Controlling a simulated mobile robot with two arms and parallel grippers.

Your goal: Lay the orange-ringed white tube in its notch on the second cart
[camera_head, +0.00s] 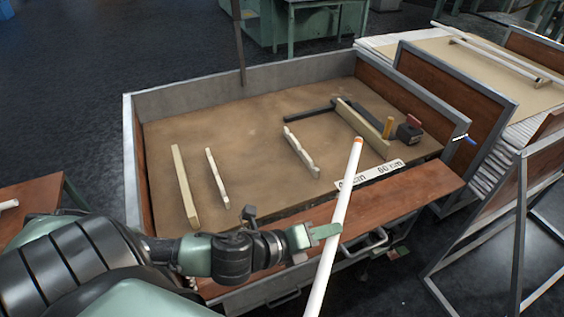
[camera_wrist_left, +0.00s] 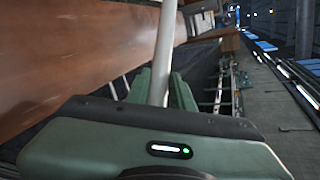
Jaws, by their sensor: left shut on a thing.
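The white tube (camera_head: 342,215) has an orange ring at its upper end. My left gripper (camera_head: 326,231) is shut on the tube around its middle and holds it tilted over the near edge of the cart (camera_head: 240,135). In the left wrist view the tube (camera_wrist_left: 165,45) stands between the green fingers (camera_wrist_left: 160,88). Two pale notched strips, a left one (camera_head: 217,178) and a right one (camera_head: 301,152), lie on the cart's brown bed, apart from the tube. Their individual notches are too small to tell. My right gripper is not in view.
A plain pale bar (camera_head: 184,186) lies left of the strips. A longer bar (camera_head: 361,127), a dark block (camera_head: 409,131) and a number label (camera_head: 369,174) lie at the right. Grey walls rim the cart. Another cart (camera_head: 500,75) with a white tube stands at the back right.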

